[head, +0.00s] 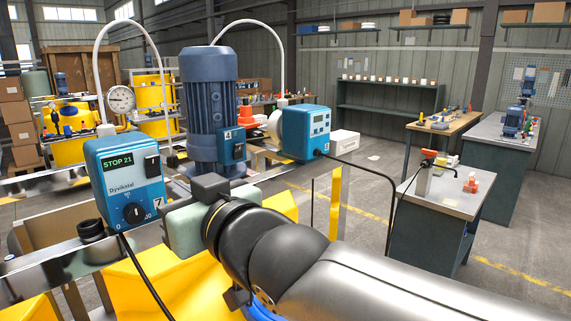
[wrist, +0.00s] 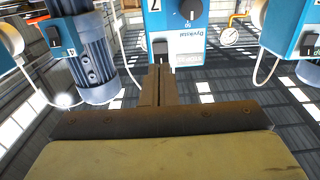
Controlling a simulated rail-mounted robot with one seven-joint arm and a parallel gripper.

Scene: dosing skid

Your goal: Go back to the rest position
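My gripper (wrist: 159,72) shows in the wrist view with its two fingers side by side, shut with nothing visible between them. In the head view my arm reaches in from the lower right, and the pale green gripper body (head: 187,228) is beside the blue dosing unit marked 7 (head: 127,180); the fingertips are hidden there. That unit's display reads STOP 21, and it has a black switch (head: 152,166) and a black knob (head: 134,213). In the wrist view the unit (wrist: 178,30) appears upside down beyond the fingertips; I cannot tell whether they touch it.
A large blue motor marked 4 (head: 209,105) stands behind my gripper. Another blue unit (head: 304,133), white hoses and a pressure gauge (head: 121,98) are close by. Metal rails and yellow panels lie below. Open floor and a grey workbench (head: 440,195) are to the right.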

